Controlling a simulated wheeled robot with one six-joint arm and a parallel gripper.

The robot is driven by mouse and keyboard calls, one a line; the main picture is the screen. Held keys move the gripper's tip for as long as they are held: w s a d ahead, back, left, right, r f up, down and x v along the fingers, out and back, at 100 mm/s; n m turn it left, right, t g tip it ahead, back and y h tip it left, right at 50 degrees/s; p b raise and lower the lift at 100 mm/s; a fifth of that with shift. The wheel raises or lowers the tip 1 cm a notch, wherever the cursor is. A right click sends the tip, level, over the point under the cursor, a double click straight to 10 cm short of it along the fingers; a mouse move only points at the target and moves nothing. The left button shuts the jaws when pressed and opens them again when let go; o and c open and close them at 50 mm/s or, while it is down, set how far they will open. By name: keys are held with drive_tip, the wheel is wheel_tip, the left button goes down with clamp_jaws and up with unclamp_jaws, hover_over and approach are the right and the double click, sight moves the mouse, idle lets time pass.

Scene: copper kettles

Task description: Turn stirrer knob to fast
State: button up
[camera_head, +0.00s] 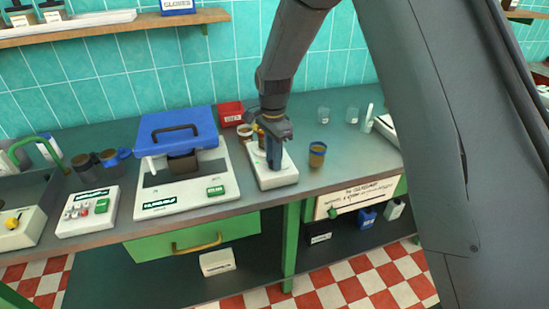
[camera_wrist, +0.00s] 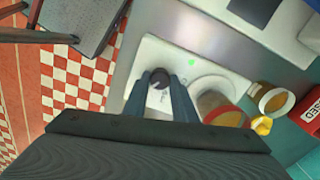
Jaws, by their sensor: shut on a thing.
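The stirrer (camera_head: 276,180) is a white box on the bench, below my arm in the head view. In the wrist view the stirrer (camera_wrist: 152,53) shows a small dark round knob (camera_wrist: 158,75), a lit green spot and a round white plate. My gripper (camera_head: 274,164) points down over the stirrer. In the wrist view my gripper (camera_wrist: 160,80) has one finger on each side of the knob, shut on it. The knob's pointer and its fast mark are too small to read. A beaker of brown liquid (camera_wrist: 216,106) with a reddish rim stands on the plate.
A white apparatus with a blue lid (camera_head: 176,130) stands left of the stirrer. A red box (camera_head: 230,113) and a jar (camera_head: 244,132) are behind. A brown-filled glass (camera_head: 317,154) stands close on the right. The bench front edge is near the stirrer.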

drive_tip(key=shift+w+r, duration=0.15)
drive_tip(key=shift+w, duration=0.05)
drive_tip(key=o, duration=0.8)
drive_tip(key=shift+o, duration=1.2)
drive_tip(key=shift+s, duration=0.1)
drive_tip(key=shift+r+b, duration=1.15)
drive_tip(key=shift+r, duration=2.65)
drive_tip(key=s+d+f+n, duration=0.1)
drive_tip(key=s+d+n, duration=0.5)
drive_tip(key=s, duration=0.5)
drive_tip(key=s+d+f+n+t, duration=0.1)
drive_tip(key=s+d+f+n, duration=0.1)
drive_tip(key=s+d+n, duration=0.4)
drive_tip(key=s+d, duration=0.5)
drive_tip(key=s, duration=0.1)
drive_tip(key=shift+s+d, duration=0.3)
